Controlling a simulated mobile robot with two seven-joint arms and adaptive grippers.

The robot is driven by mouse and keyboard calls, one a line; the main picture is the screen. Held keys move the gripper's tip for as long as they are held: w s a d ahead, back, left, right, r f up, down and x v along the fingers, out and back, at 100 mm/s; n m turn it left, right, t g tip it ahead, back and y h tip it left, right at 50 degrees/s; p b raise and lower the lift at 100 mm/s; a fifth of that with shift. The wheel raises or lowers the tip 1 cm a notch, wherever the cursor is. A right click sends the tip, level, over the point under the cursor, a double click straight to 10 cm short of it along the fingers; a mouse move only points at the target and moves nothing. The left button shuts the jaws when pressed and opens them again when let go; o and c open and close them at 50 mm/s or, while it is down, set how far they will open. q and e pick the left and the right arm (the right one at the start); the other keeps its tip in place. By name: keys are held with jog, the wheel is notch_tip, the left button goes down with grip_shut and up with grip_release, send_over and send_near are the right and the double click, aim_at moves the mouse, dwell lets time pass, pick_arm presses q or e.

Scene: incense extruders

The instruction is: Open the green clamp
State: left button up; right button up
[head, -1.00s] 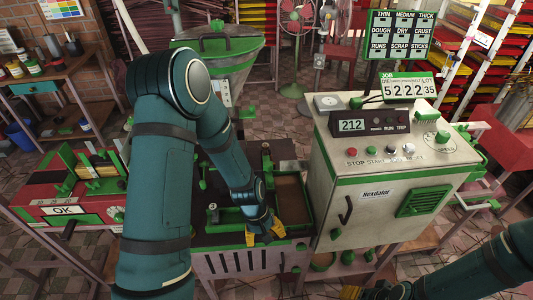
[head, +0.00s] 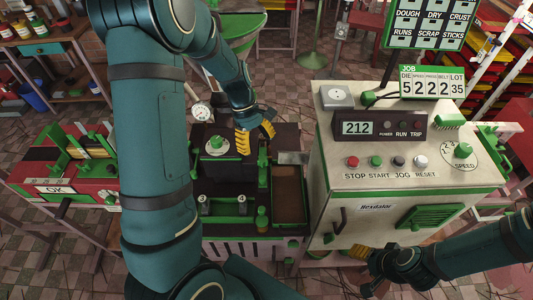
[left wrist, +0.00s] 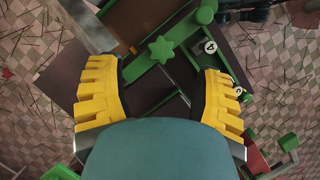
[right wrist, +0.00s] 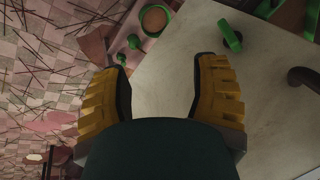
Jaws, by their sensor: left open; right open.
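On the dark bench top, a green knob (head: 215,145) stands on a pale round plate in the head view. Nearer me are green blocks with number discs (head: 243,205). In the left wrist view, a green star knob (left wrist: 162,48) lies between my fingers, beside a green bar with a ball-ended lever (left wrist: 205,15) and number discs (left wrist: 210,47). I cannot tell for sure which green part is the clamp. My left gripper (head: 255,136) is open and empty above the back of the bench. My right gripper (head: 368,270) is open and empty before the white cabinet.
The white control cabinet (head: 350,235) stands right of the bench, with buttons and a "212" display (head: 357,128). A green-rimmed brown tray (head: 285,185) lies beside it. A red machine with an "OK" plate (head: 54,189) is at left. The right wrist view shows pale cabinet surface (right wrist: 165,85).

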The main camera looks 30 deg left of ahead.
aim_at(262, 158)
pick_arm(q)
jog(key=b+x, duration=0.1)
jog(key=x, duration=0.5)
jog(key=shift+s, duration=0.15)
grip_shut()
